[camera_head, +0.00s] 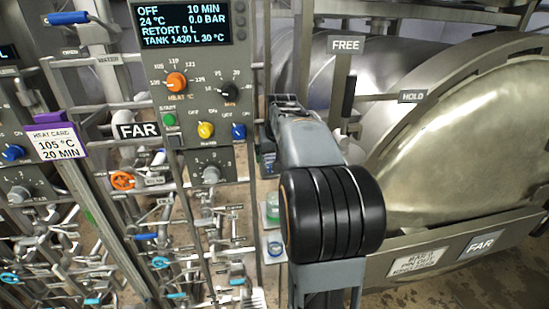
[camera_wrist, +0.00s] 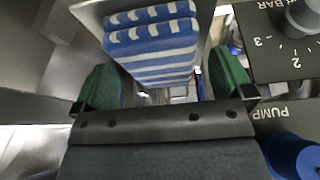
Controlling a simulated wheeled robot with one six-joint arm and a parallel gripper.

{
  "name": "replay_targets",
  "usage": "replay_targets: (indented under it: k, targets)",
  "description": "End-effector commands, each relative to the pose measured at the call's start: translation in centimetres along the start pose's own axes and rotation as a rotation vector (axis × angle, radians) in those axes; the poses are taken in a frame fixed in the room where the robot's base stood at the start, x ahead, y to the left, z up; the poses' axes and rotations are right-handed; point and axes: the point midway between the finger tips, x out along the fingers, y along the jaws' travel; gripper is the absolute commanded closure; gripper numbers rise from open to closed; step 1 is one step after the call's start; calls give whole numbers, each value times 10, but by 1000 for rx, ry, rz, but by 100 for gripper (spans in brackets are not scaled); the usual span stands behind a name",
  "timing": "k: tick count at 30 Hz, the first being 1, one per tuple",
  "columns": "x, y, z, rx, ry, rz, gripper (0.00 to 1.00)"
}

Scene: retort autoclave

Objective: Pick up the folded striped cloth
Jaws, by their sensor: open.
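The folded striped cloth (camera_wrist: 155,48), blue and white, shows at the top centre of the wrist view, with rounded folds at its upper end. My gripper (camera_wrist: 165,82) is open, with one green-padded finger to the left of the cloth's lower part and one to the right. The cloth lies ahead of and between the fingers in the picture; I cannot tell whether either finger touches it. In the head view my arm covers the area around the gripper, and I do not see the cloth there.
A control panel (camera_head: 193,100) with knobs stands left of my arm. Its dial plate (camera_wrist: 290,50) and a blue knob (camera_wrist: 292,155) are close on the wrist view's right. A large retort door (camera_head: 460,150) and its frame stand to the right. Pipes and valves crowd the lower left.

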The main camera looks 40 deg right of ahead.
Motion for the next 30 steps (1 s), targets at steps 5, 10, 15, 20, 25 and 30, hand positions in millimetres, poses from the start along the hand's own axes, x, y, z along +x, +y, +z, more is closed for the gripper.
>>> replay_targets:
  k: [5,10,15,20,25,30]
  targets:
    - [10,0,0,0,0,0,1]
    - [10,0,0,0,1,0,1]
    - [10,0,0,0,1,0,14]
    - [10,0,0,0,1,0,29]
    - [10,0,0,0,1,0,45]
    - [10,0,0,0,1,0,54]
